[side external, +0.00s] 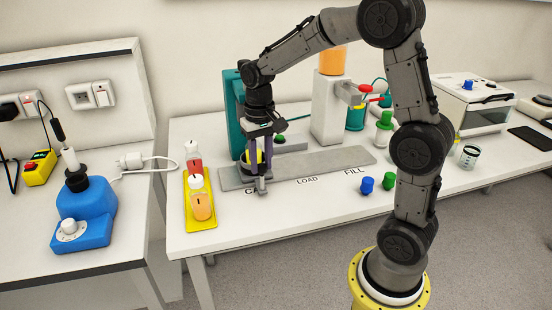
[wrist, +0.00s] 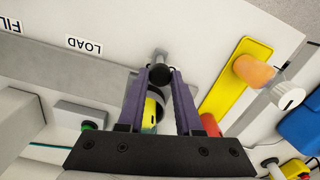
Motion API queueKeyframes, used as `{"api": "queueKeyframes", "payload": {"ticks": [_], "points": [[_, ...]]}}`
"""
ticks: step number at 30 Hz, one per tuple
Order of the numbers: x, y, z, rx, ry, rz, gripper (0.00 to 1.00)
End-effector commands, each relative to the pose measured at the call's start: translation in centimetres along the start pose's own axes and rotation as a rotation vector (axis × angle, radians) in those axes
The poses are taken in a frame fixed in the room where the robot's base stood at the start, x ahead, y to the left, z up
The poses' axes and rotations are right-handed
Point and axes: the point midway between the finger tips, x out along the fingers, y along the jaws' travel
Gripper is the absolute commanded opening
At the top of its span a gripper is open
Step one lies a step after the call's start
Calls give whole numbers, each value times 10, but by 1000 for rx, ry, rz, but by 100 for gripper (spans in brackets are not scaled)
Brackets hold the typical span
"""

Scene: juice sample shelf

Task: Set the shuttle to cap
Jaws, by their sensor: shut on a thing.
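The grey rail (side external: 330,161) has the labels LOAD (side external: 307,181) and FILL (side external: 354,171) along its front; a third label at the left end is mostly hidden, with only a C clear. The shuttle stands at that left end, largely hidden by my gripper (side external: 262,170). In the wrist view my gripper (wrist: 160,80) is shut on the shuttle's black knob (wrist: 160,73), which lies between the fingertips. A yellow thing (wrist: 150,110) shows behind the knob, between the fingers, with a dark curved rim beside it.
A teal capping stand (side external: 234,110) rises behind the rail's left end. A yellow tray (side external: 186,215) with several juice bottles stands close at left. A white fill tower (side external: 326,110) is behind the rail's right part. Blue (side external: 367,185) and green caps (side external: 389,177) lie at front right.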

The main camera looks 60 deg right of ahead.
Motion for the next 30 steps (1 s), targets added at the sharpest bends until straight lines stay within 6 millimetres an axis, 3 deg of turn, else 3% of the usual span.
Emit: {"api": "queueKeyframes", "payload": {"ticks": [6, 20, 21, 25, 30], "points": [[-2, -14, -4, 0, 3, -3, 0], [-2, -19, -5, -1, 9, -9, 0], [-2, -19, -5, -2, 9, -9, 41], [-2, -18, -5, -1, 8, -7, 64], [-1, -17, -4, 0, 4, -4, 64]]}}
